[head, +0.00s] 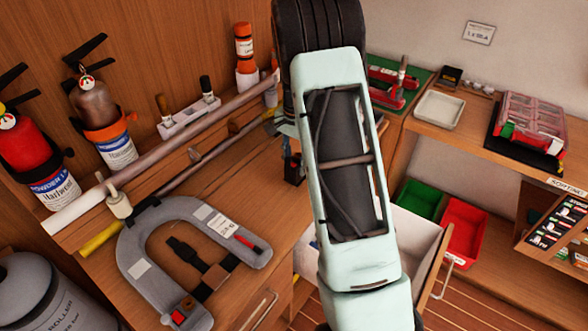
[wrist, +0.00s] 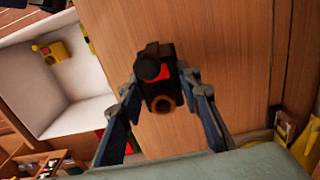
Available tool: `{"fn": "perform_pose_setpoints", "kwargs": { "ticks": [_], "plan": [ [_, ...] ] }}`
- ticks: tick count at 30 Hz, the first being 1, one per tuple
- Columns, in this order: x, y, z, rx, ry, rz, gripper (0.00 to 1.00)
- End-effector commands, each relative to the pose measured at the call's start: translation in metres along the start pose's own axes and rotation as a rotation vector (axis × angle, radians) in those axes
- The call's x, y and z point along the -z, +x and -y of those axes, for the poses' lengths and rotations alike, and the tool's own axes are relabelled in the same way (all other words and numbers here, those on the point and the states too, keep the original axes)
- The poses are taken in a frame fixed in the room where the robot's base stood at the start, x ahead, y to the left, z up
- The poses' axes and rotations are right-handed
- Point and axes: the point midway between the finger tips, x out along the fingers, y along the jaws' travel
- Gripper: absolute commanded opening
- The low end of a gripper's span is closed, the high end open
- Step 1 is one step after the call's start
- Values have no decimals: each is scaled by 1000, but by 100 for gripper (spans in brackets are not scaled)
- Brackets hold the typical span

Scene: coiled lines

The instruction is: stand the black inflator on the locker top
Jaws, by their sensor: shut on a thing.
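The black inflator (wrist: 163,92) is between the two fingers of my gripper (wrist: 159,84) in the wrist view. It is dark, with a red patch and a brass-coloured ring facing the camera. The gripper is shut on it. Behind it lies a plain brown wooden surface (wrist: 130,35), which looks like the locker top; I cannot tell whether the inflator touches it. In the head view my arm hides most of the gripper. A small dark piece (head: 293,168) beside the arm, over the wooden top (head: 235,180), may be the inflator.
An open white drawer (head: 415,235) stands right of the wooden top; a yellow item (wrist: 50,52) lies inside it. A grey U-shaped collar (head: 150,232) occupies the top's front left. Long poles (head: 160,150) lie along the back, near fire extinguishers (head: 98,110).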

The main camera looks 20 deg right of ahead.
Motion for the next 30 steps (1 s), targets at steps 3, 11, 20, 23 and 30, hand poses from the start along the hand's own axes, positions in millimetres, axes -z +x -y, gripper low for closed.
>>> {"fn": "perform_pose_setpoints", "kwargs": {
  "ticks": [3,11,20,23,30],
  "plan": [
    [1,4,5,1,-1,0,2],
    [1,36,6,0,-1,0,2],
    [1,40,6,1,-1,-1,2],
    [1,40,6,0,-1,0,36],
    [1,40,6,0,-1,0,49]
  ]
}}
